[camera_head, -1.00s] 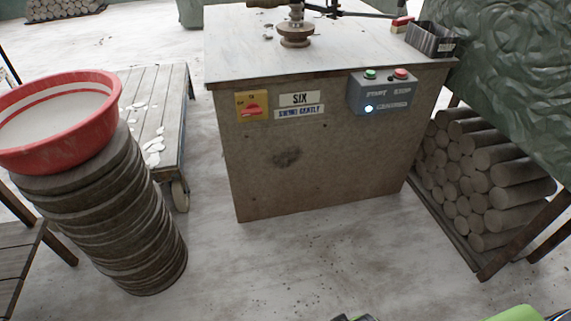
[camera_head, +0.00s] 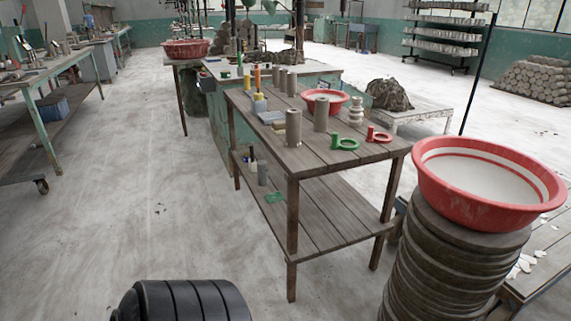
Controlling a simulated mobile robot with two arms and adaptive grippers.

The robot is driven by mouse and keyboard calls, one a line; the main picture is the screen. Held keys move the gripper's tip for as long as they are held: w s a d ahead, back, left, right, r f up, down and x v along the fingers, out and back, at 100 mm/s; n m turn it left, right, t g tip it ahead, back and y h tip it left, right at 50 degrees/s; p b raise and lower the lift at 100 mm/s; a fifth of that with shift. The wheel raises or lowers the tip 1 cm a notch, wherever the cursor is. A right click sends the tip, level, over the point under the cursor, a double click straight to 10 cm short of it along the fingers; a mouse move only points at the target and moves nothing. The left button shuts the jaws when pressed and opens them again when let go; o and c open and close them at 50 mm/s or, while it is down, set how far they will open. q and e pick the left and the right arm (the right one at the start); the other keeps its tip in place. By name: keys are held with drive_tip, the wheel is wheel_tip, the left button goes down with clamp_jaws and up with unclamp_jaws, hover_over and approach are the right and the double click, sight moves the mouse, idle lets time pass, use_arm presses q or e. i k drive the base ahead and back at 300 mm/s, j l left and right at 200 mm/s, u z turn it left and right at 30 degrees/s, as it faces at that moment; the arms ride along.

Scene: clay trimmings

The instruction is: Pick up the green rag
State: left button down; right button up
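A small, flat green piece (camera_head: 275,197), which looks like the green rag, lies at the front left edge of the lower shelf of a wooden table (camera_head: 330,160). It is too small to tell its cloth or folds. Neither gripper shows in the head view. A black ribbed part of my own body shows at the bottom edge, well in front of the table.
The table top holds clay cylinders (camera_head: 293,128), a red basin (camera_head: 325,101), a green ring-shaped tool (camera_head: 344,143) and a red one (camera_head: 378,135). A large red basin (camera_head: 480,212) stands on stacked discs (camera_head: 430,275) at right. The floor left of the table is clear.

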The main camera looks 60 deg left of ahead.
sight(276, 197)
drive_tip(key=u, duration=2.1)
